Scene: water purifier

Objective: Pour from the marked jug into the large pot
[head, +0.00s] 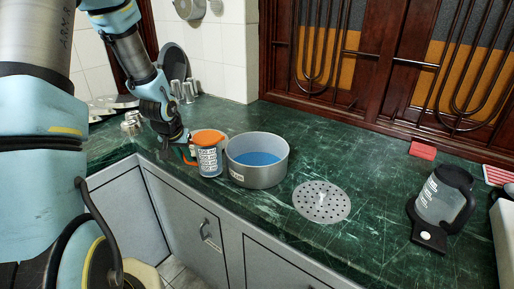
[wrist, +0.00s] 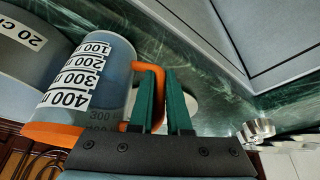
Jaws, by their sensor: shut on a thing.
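The marked jug (head: 208,161) has a clear body with white volume labels and an orange rim and handle. It is upright or nearly so, just left of the pot; I cannot tell whether its base touches the counter. My gripper (head: 187,150) is shut on its orange handle. In the wrist view the jug (wrist: 108,70) is at the left, its handle between my green fingers (wrist: 160,80). The large pot (head: 243,174) is grey metal, open, with blue liquid inside. Its labelled wall shows at the wrist view's left edge (wrist: 28,47).
A perforated metal lid (head: 322,203) lies right of the pot. A black-handled clear jug (head: 440,200) and a red block (head: 423,151) are farther right. Metal cups (head: 183,91) stand behind my arm. The green counter (head: 330,150) is clear behind the lid. Its front edge runs close to the jug.

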